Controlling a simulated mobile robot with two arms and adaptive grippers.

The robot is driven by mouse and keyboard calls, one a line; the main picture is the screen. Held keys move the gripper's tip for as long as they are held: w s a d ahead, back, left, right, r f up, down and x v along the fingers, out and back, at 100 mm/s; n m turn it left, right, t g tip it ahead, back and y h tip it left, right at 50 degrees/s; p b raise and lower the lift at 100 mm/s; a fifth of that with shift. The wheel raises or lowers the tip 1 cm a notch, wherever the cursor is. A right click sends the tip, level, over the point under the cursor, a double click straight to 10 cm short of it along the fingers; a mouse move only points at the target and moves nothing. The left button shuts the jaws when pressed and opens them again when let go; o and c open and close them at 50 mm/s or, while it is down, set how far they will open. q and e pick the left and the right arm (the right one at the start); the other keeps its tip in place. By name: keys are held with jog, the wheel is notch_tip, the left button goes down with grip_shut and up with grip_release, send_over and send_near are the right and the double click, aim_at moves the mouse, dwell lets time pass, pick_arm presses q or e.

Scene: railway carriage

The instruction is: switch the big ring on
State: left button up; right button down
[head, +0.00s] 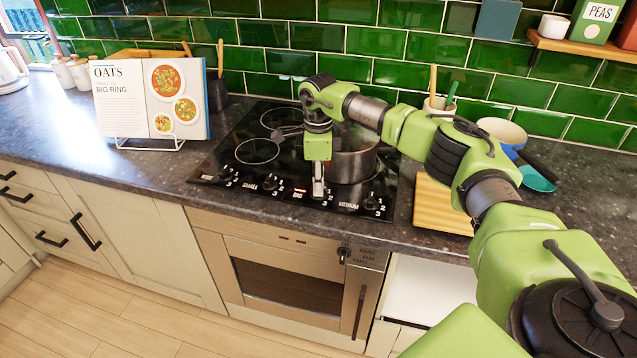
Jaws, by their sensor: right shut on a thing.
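The black hob (226,153) is set in the dark worktop, with a row of knobs and labels along its front edge. One label reads BIG (300,193). My right gripper (318,194) points down just right of that label and is shut on the knob there, which its fingers mostly hide. I cannot tell which way this knob is turned. Other knobs show to its left (270,184) and right (372,204). A steel pot (354,160) stands on the right part of the hob, partly behind my arm. My left gripper is not in view.
An open cookbook (150,98) reading OATS and BIG RING stands at the left. A wooden board (440,207), a pale bowl (503,131) and a teal bowl (538,179) are to the right. The oven (290,285) is below. A shelf (585,46) hangs at upper right.

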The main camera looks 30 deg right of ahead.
jog(key=m, duration=0.5)
jog(key=shift+r+m+p, duration=0.15)
jog(key=shift+m+p, duration=0.15)
jog(key=m, duration=0.5)
jog(key=shift+w+m+p, duration=0.1)
jog(key=shift+m+p, duration=0.3)
jog(key=shift+m, duration=0.3)
jog(key=c, duration=2.1)
grip_release()
jog(key=shift+r, duration=0.1)
notch_tip(320, 180, up, 12)
jog(key=shift+f, duration=0.15)
